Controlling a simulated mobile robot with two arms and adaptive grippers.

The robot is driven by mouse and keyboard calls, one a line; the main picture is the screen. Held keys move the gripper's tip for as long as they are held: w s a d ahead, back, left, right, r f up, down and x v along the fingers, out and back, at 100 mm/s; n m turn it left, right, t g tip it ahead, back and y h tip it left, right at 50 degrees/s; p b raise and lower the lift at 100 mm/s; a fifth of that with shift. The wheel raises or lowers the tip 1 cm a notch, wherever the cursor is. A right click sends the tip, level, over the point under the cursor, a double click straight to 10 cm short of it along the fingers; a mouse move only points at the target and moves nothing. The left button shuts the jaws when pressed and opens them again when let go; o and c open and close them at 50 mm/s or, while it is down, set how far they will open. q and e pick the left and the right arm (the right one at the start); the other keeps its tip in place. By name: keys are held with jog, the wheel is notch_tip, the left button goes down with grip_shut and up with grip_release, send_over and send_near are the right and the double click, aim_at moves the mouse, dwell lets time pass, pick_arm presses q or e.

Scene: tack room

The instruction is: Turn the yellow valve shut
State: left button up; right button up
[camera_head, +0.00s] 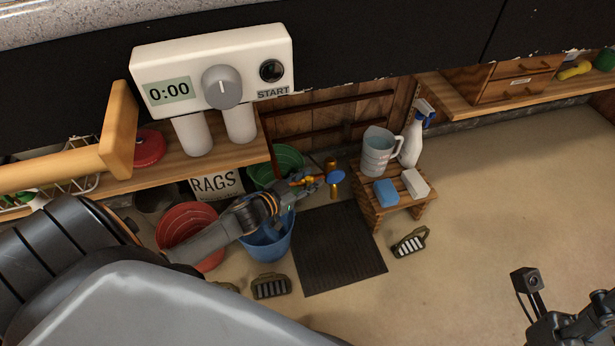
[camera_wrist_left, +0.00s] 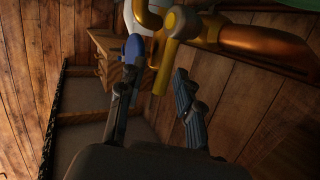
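Brass tap fittings (camera_head: 331,163) stand out from the wooden wall, with a blue round handle (camera_head: 336,176) beside them. In the left wrist view, a yellow-brass bar (camera_wrist_left: 163,66) hangs from a brass pipe (camera_wrist_left: 255,40); I take it as the yellow valve's handle. My left gripper (camera_head: 312,181) reaches the tap. In its wrist view the fingers (camera_wrist_left: 155,92) are apart, one on each side of the bar's lower end, and contact is unclear. A blue piece (camera_wrist_left: 135,47) shows by the left fingertip. Part of my right arm shows at the lower right; its fingers cannot be made out.
Below are a blue bucket (camera_head: 268,243), a red bucket (camera_head: 185,225), a green bucket (camera_head: 287,160) and a black mat (camera_head: 338,262). A wooden stool (camera_head: 373,215) with a jug (camera_head: 378,150) and spray bottle (camera_head: 412,142) stands right. A timer (camera_head: 215,65) overhangs the left shelf.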

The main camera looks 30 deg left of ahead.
pick_arm(q)
jog(key=v, duration=1.2)
dwell(0.4)
